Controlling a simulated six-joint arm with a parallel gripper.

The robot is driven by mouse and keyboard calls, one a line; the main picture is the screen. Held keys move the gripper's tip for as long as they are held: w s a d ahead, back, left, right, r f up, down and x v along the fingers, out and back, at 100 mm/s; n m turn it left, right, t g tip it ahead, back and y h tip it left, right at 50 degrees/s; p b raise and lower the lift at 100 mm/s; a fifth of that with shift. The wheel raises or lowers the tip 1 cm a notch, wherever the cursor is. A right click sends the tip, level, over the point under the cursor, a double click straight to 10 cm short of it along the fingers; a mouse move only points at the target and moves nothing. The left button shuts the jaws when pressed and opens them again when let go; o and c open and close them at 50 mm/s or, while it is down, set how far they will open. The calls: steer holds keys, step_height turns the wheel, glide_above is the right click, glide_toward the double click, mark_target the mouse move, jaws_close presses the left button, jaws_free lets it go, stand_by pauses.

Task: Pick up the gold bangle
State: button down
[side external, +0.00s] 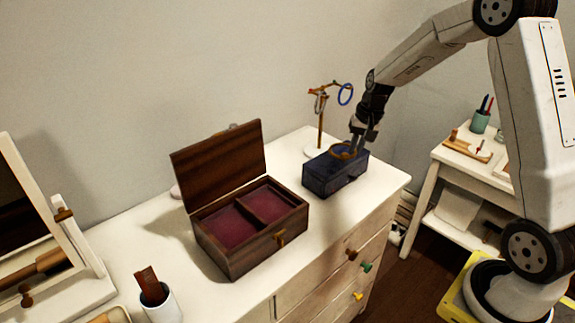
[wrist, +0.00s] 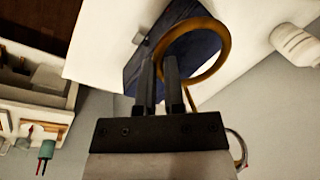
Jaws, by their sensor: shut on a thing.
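The gold bangle (side external: 343,151) is at the top of a dark blue box (side external: 334,178) on the white dresser. It shows as a gold ring in the wrist view (wrist: 226,57), in front of the blue box (wrist: 142,68). My gripper (side external: 357,146) is over the box in the side view. In the wrist view its two dark fingers (wrist: 159,70) are shut on the bangle's near left rim. The fingers cover part of that rim. I cannot tell whether the bangle touches the box.
An open wooden jewellery box (side external: 250,245) with red lining stands left of the blue box. A stand (side external: 320,125) with a blue bangle (side external: 345,94) is close behind my gripper. A mirror (side external: 45,230) and cup (side external: 158,303) are at left. A side table (side external: 480,160) is at right.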

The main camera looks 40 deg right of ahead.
steer(key=s+a+r, duration=0.3)
steer(key=s+r, duration=0.3)
steer(key=s, duration=0.4)
steer(key=shift+f, duration=0.1)
stand_by(0.6)
